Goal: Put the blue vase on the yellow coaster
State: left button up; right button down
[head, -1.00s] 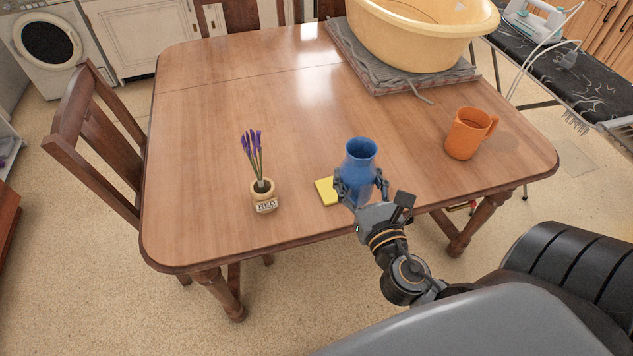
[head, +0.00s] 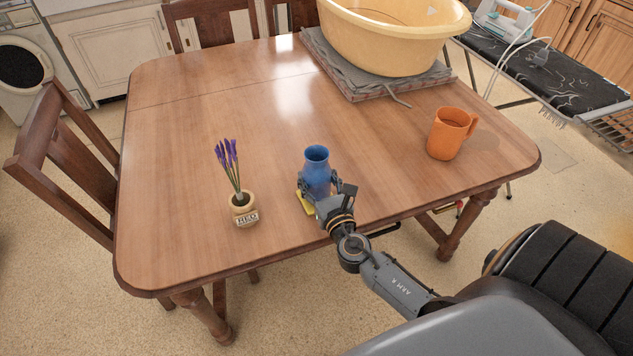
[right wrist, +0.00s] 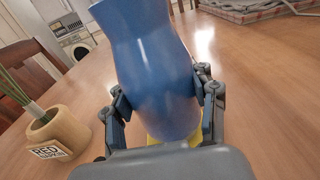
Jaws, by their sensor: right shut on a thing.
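The blue vase (head: 316,168) is upright near the front edge of the table, held in my right gripper (head: 319,189). The yellow coaster (head: 305,203) shows partly below and to the left of the vase; the vase and gripper hide the rest. In the right wrist view the vase (right wrist: 157,75) stands between the two fingers, which are shut on its sides. Yellow of the coaster (right wrist: 154,140) shows at its foot. I cannot tell whether the vase touches the coaster. My left gripper is not in view.
A small pot with purple flowers (head: 243,212) stands left of the vase. An orange mug (head: 446,137) is to the right. A large yellow basin (head: 390,45) sits on folded grey cloth at the back. The middle of the wooden table (head: 220,120) is clear.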

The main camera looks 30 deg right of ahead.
jog(key=shift+f, duration=0.1)
jog(key=shift+f, duration=0.15)
jog(key=shift+c, duration=2.1)
grip_release()
